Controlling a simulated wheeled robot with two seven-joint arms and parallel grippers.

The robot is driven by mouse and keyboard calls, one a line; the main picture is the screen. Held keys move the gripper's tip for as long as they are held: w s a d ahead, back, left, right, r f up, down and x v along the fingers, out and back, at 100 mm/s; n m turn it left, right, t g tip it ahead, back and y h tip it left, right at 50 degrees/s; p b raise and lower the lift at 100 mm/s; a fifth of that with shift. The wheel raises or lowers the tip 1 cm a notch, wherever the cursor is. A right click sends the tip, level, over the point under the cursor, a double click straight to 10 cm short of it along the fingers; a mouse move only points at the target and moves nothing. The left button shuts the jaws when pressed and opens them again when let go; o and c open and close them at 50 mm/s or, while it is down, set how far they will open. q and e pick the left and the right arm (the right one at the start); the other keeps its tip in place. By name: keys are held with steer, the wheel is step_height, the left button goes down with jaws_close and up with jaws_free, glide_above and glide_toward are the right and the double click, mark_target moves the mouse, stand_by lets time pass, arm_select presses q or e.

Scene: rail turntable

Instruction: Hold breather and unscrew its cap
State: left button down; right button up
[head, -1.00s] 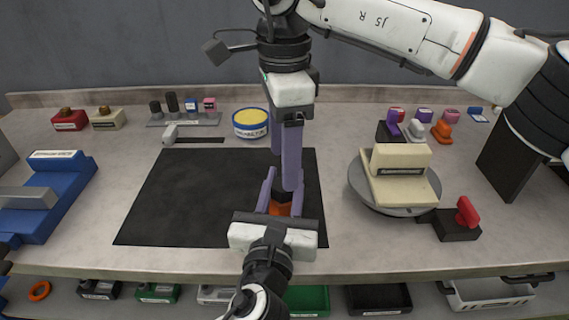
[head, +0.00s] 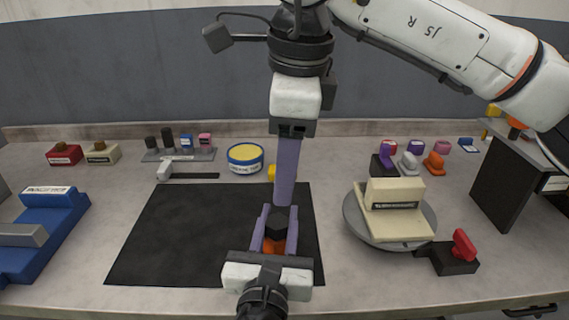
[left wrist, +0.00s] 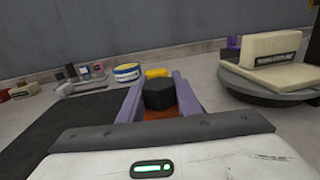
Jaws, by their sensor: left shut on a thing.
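The breather, an orange body (head: 272,246) with a black cap (head: 278,224), stands upright between the purple fingers of my left gripper (head: 274,232). That gripper is shut on the orange body, over the black mat. In the left wrist view, the black cap (left wrist: 159,95) sticks up between the fingers, with a little orange (left wrist: 156,115) below. My right gripper (head: 285,203) points down from above, its fingertips near the cap in the head view. Its fingers line up as one purple bar, so its opening is hidden. It does not show in the left wrist view.
The black mat (head: 170,235) is mostly clear. A round turntable (head: 420,225) with a cream block stands to the right, beside a red-handled black block (head: 458,256). A blue-yellow tin (head: 245,160) and a yellow piece (head: 272,172) are behind. A blue fixture (head: 48,225) is at left.

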mark_target(280, 223)
steer(key=f, duration=0.4)
steer(key=w+f, duration=0.1)
steer(key=f, duration=0.2)
steer(key=a+f, duration=0.1)
steer(key=f, duration=0.3)
steer(key=shift+w+f, duration=0.35)
steer(key=shift+s, duration=0.1)
steer(key=c, duration=1)
steer(key=shift+n, duration=0.4)
steer(key=c, duration=0.4)
steer(key=n, duration=0.3)
steer(key=shift+n+g+y, duration=0.3)
steer(key=shift+n+g, duration=0.1)
steer(key=shift+d+n, duration=0.15)
steer(key=shift+n, duration=0.55)
